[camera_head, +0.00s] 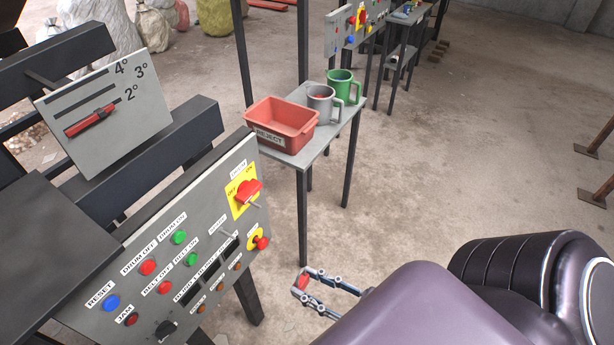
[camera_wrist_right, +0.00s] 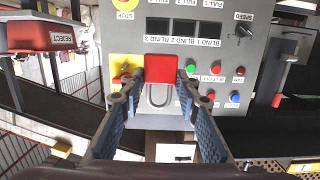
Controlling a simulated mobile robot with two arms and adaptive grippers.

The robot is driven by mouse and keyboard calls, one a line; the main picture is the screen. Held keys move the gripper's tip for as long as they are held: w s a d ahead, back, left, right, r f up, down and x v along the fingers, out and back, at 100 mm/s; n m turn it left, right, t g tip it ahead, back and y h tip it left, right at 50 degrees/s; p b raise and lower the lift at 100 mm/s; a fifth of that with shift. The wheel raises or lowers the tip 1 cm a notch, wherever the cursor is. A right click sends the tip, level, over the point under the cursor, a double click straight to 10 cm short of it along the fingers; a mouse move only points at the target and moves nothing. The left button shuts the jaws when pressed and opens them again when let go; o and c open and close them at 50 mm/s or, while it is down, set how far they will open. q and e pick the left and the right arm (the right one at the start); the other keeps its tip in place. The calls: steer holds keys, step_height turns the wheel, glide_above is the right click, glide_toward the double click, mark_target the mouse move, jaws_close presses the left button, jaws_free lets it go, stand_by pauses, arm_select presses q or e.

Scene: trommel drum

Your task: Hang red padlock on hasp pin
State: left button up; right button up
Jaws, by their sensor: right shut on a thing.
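The red padlock (camera_head: 303,282) is between the fingertips of my right gripper (camera_head: 318,290), low and to the right of the control panel, clear of it. In the right wrist view the padlock's red body (camera_wrist_right: 160,68) is pinched between the two fingers (camera_wrist_right: 162,88), its grey shackle (camera_wrist_right: 160,97) pointing back toward the camera. The hasp pin (camera_head: 255,205) seems to be the thin metal rod just below the red rotary switch (camera_head: 248,190) on its yellow ON/OFF plate. The pin does not show clearly in the right wrist view. My left gripper is not in view.
The grey control panel (camera_head: 210,222) carries several buttons and a red stop button (camera_head: 262,243). A side table (camera_head: 325,145) behind it holds a red reject bin (camera_head: 282,122), a grey mug (camera_head: 321,105) and a green mug (camera_head: 341,84). Open floor lies to the right.

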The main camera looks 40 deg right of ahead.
steer(key=shift+s+d, duration=0.25)
steer(key=shift+s, duration=0.35)
steer(key=shift+s+d+p, duration=0.1)
steer(key=shift+s+p, duration=0.2)
steer(key=shift+f+p+v, duration=0.25)
steer(key=shift+p+v, duration=0.3)
steer(key=shift+v, duration=0.9)
steer(key=shift+f+p+v, duration=0.2)
steer(key=shift+p+v, duration=0.3)
steer(key=shift+v, duration=0.95)
